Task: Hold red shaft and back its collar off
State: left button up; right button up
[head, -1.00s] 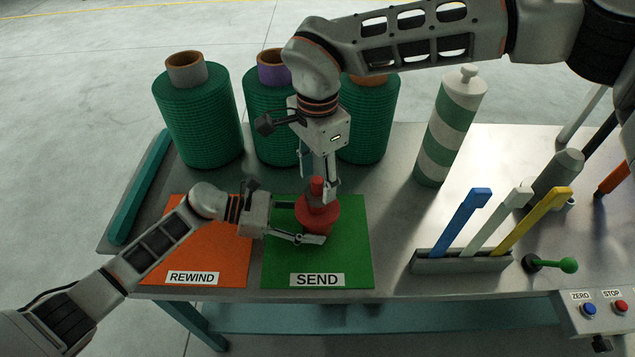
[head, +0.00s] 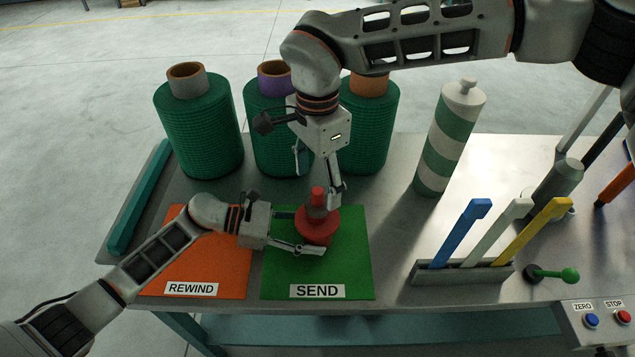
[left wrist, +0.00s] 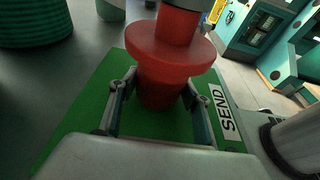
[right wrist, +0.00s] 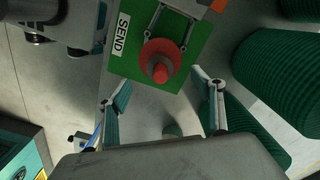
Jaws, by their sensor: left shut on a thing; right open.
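The red shaft (head: 316,231) stands upright on the green SEND mat (head: 350,262), with a wide red flange partway up. A greyish collar (head: 317,212) sits above the flange, with the red tip above it. My left gripper (head: 298,232) is shut on the shaft below the flange; the left wrist view shows a finger on each side of the shaft (left wrist: 160,95). My right gripper (head: 318,180) is open and empty, pointing down just above the tip. In the right wrist view the shaft top (right wrist: 160,70) lies beyond the open fingers (right wrist: 162,88), apart from them.
Three green net rolls (head: 198,130) stand behind the mats. An orange REWIND mat (head: 215,265) lies left. A green-and-white striped canister (head: 449,140), a rack (head: 460,276) with blue, white and yellow tools, and a button box (head: 590,335) are right. Bare metal lies between.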

notch_tip(320, 180, up, 11)
dwell(0.3)
jog(key=shift+f, duration=0.1)
pick_arm(q)
jog(key=o, duration=1.5)
jog(key=shift+o, duration=0.2)
jog(key=shift+a, duration=0.1)
